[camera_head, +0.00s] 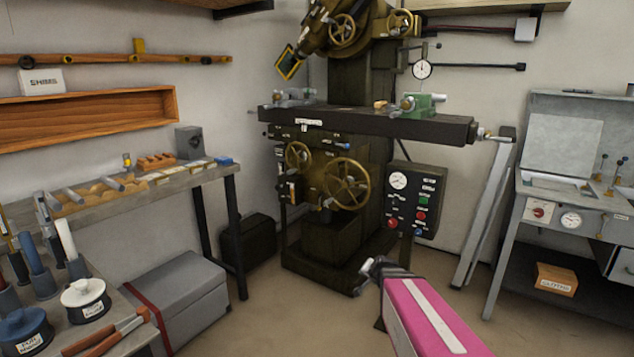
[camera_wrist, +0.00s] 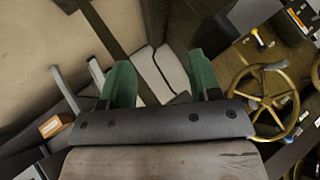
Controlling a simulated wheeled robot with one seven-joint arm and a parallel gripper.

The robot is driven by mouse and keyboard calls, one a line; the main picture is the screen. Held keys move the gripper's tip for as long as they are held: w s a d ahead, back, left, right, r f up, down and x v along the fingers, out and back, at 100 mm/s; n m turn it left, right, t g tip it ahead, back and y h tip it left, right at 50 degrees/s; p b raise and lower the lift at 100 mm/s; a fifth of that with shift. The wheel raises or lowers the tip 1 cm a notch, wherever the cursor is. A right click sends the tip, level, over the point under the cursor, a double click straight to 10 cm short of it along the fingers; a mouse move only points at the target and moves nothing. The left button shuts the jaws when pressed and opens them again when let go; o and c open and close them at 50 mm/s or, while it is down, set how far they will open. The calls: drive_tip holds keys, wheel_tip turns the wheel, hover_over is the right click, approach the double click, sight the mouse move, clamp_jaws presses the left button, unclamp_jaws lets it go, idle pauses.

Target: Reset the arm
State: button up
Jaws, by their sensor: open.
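My arm reaches in from the bottom right of the head view, with a pink link. My gripper (camera_head: 371,266) is at its far end, above the floor in front of the milling machine (camera_head: 345,240). In the wrist view my gripper (camera_wrist: 162,78) shows two green fingers spread well apart. Nothing is between them; the background shows through the gap. The fingers touch nothing that I can see.
A workbench (camera_head: 205,178) and a grey chest (camera_head: 185,285) stand left. A control box (camera_head: 412,205) is beside the machine. A grey bench (camera_head: 520,235) with a cardboard box (camera_head: 556,280) below stands right. The floor around my gripper is clear.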

drive_tip(key=s+f+n+g+h, duration=0.1)
drive_tip(key=s+n+g, duration=0.5)
drive_tip(key=s, duration=1.1)
drive_tip(key=a+g, duration=0.1)
drive_tip(key=g, duration=0.2)
drive_tip(key=shift+f+n+h, duration=0.2)
drive_tip(key=shift+n+h, duration=0.1)
